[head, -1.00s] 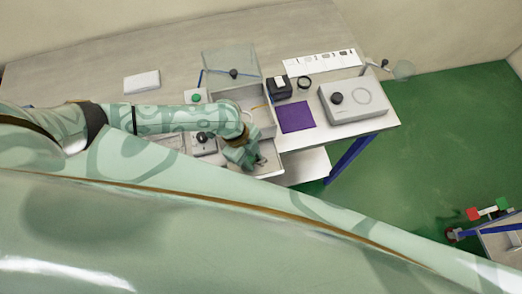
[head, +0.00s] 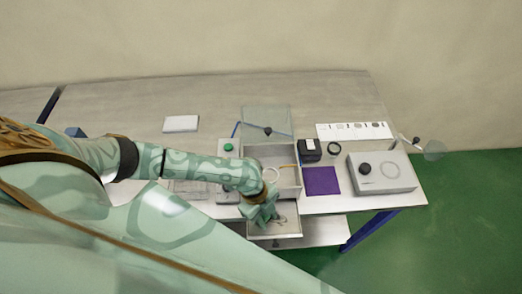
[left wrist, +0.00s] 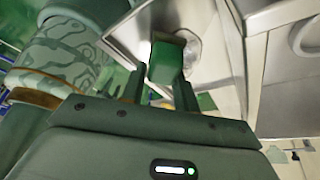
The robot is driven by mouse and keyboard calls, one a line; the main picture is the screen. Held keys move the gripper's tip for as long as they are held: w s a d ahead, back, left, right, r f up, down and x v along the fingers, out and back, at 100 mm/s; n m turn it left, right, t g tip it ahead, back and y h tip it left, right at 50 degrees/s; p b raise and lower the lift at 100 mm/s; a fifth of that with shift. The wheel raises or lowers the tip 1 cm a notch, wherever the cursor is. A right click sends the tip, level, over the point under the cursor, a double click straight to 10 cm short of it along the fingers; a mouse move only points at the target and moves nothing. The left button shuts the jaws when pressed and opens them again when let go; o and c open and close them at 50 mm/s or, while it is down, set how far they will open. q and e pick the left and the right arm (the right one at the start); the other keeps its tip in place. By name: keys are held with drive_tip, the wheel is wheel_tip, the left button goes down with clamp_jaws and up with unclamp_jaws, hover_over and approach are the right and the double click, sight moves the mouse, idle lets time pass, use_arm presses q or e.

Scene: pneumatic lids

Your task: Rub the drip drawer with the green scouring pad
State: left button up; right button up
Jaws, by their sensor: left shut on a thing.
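The drip drawer (head: 289,232) is pulled out at the table's front edge, below the open grey box. It is a shallow pale tray; its metal also shows in the left wrist view (left wrist: 122,42). My left gripper (head: 265,217) is over the drawer's left part and hides some of it. In the left wrist view the gripper (left wrist: 160,75) is shut on a green block, the scouring pad (left wrist: 167,60), which lies in front of the drawer's metal. I cannot tell whether the pad touches the drawer. My right gripper is not in view.
The grey box (head: 289,178) has its clear lid (head: 266,119) raised. To its right are a black device (head: 310,150), a purple cloth (head: 321,181) and a grey unit with a knob (head: 395,181). A white block (head: 181,124) lies at the back left.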

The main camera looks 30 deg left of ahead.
use_arm(q)
drive_tip(key=shift+w+d, duration=0.65)
drive_tip(key=shift+d, duration=0.15)
drive_tip(key=shift+w+d+f+b, duration=0.1)
drive_tip(key=shift+w+d+b, duration=0.3)
drive_tip(key=shift+d, duration=0.45)
drive_tip(key=shift+w+d+f+b, duration=0.15)
drive_tip(key=shift+w+d, duration=0.4)
drive_tip(key=shift+d, duration=0.3)
drive_tip(key=shift+w+d+b, duration=0.3)
drive_tip(key=shift+w+d, duration=0.2)
drive_tip(key=shift+d, duration=0.35)
drive_tip(key=shift+r+p, duration=0.25)
drive_tip(key=shift+p, duration=0.1)
drive_tip(key=r+p, duration=0.1)
drive_tip(key=r, duration=0.1)
drive_tip(key=r+p, duration=0.1)
drive_tip(key=p, duration=0.1)
drive_tip(key=r+p, duration=0.2)
drive_tip(key=shift+w+r, duration=0.25)
drive_tip(key=shift+r, duration=0.05)
